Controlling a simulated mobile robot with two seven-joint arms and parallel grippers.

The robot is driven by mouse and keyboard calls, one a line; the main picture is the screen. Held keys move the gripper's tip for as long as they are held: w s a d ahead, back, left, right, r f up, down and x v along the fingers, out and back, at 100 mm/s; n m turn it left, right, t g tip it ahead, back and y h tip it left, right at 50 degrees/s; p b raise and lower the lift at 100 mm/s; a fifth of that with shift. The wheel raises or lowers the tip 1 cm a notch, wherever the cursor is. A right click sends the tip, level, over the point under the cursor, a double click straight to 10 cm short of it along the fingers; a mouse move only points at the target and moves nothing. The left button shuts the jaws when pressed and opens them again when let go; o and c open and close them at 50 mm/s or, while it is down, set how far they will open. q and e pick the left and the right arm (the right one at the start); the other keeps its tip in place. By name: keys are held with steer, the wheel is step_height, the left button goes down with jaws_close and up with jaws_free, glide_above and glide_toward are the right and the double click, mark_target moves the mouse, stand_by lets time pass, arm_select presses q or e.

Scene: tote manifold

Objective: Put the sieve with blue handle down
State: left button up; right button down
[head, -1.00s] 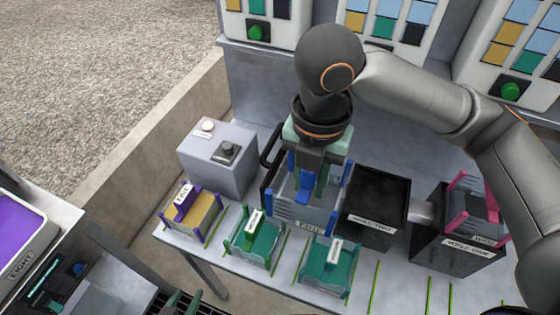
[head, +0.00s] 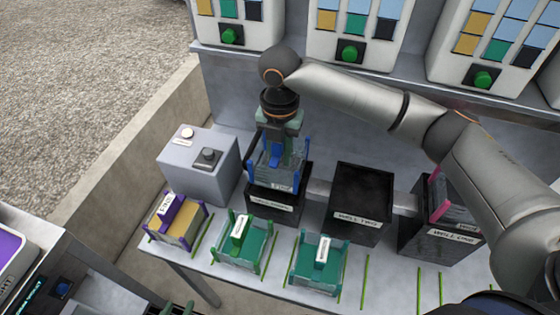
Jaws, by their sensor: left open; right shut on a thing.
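The sieve with blue handle (head: 291,180) is a grey basket with blue corner posts. My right gripper (head: 275,156) is shut on its blue handle from above. The sieve is upright at the top of the leftmost black well (head: 270,208) and hides most of that well's opening. I cannot tell whether it rests in the well or hangs just above it. What seem to be the green fingertips of my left gripper (head: 179,308) show at the bottom edge, open, away from the sieve.
Well two (head: 362,215) stands empty-looking in the middle. Well one (head: 437,240) holds a pink-posted sieve (head: 455,208). Two green sieves (head: 240,243) (head: 318,268) and a purple one (head: 178,222) stand along the front. A grey box with knobs (head: 200,170) is left of the leftmost well.

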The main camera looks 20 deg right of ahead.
mark_target(280, 164)
steer(key=shift+f, duration=1.5)
steer(key=shift+f, duration=0.2)
steer(key=c, duration=0.7)
jaws_free()
step_height(280, 164, up, 12)
steer(key=shift+r, duration=0.2)
